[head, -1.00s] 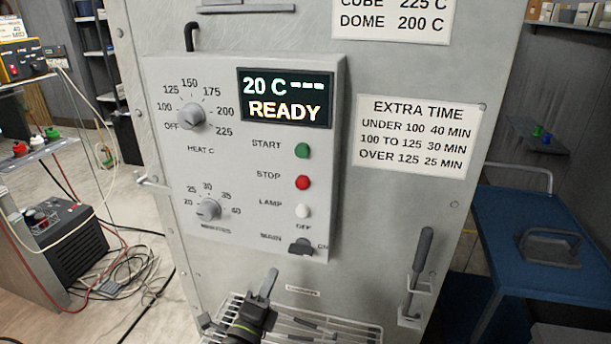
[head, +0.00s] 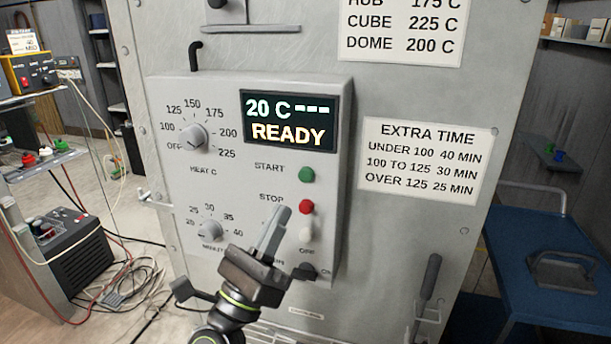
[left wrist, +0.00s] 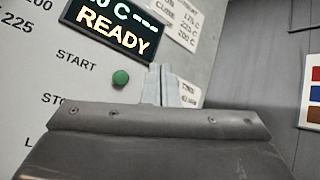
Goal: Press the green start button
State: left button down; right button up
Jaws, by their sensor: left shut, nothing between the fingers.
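The green start button (head: 306,175) sits on the grey control panel (head: 170,110), right of the START label. The red stop button (head: 306,207) is just below it. My left gripper (head: 281,214) is shut and empty, in front of the lower panel, its fingertips pointing up, left of the red button and below the green one. It partly covers the lamp label. In the left wrist view the green button (left wrist: 120,78) is clear, left of the shut fingertips (left wrist: 161,70). The display (head: 289,121) reads 20 C and READY. My right gripper is not in view.
The heat knob (head: 194,137) and minutes knob (head: 209,231) are on the panel's left. A white lamp button (head: 306,232) and the dark main switch (head: 305,271) are below the stop button. A hooked black handle (head: 196,56) stands above the panel. A blue cart (head: 560,240) is at right.

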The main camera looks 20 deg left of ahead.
aim_at(306, 175)
pick_arm(q)
jog(key=shift+w, duration=0.1)
jog(key=shift+w+d+b, duration=0.15)
jog(key=shift+w+b, duration=0.8)
jog(key=shift+w, duration=3.4)
jog(key=shift+w, duration=0.15)
jog(key=shift+w, duration=0.25)
jog(key=shift+w+b, duration=0.3)
jog(key=shift+w, duration=0.15)
jog(key=shift+s, duration=0.15)
jog(key=shift+s+p, duration=0.35)
jog(key=shift+s, duration=0.4)
